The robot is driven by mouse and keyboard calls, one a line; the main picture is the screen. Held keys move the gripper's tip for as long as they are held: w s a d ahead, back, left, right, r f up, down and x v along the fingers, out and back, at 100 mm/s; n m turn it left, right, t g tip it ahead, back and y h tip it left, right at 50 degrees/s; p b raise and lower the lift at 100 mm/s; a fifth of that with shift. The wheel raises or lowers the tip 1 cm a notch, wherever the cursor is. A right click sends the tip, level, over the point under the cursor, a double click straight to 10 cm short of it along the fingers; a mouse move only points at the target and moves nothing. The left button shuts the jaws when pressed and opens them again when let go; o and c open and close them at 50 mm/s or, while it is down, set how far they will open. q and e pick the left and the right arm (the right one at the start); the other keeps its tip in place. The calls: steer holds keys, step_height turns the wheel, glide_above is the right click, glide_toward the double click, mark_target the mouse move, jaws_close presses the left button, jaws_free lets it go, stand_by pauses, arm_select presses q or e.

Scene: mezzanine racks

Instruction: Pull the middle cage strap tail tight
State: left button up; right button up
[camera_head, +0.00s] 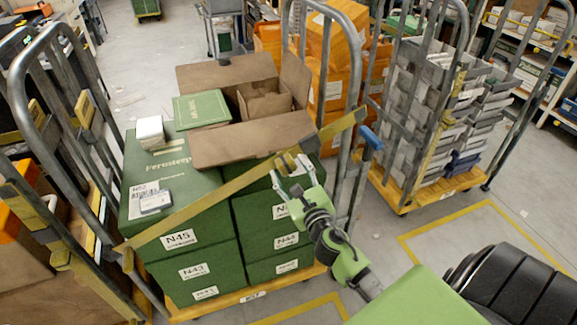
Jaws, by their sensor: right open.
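The middle cage (296,40) is a grey tube frame on a yellow base, loaded with green boxes (172,180). A tan strap (210,200) runs slantwise across the front of the load, from the left frame at lower left up to the right frame. My right gripper (291,172) is open at the strap's right half, with its pale fingertips close to a light buckle-like piece (284,163). I cannot tell whether they touch it. The strap's loose tail is not clearly distinguishable there. My left gripper is out of view.
An open brown carton (250,140), a flat green box (202,109) and a small white box (150,132) sit on top of the load. A cage of grey trays (430,110) stands at right, another cage (60,200) at left.

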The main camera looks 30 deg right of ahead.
steer(key=shift+w+d, duration=0.1)
steer(key=shift+w, duration=0.4)
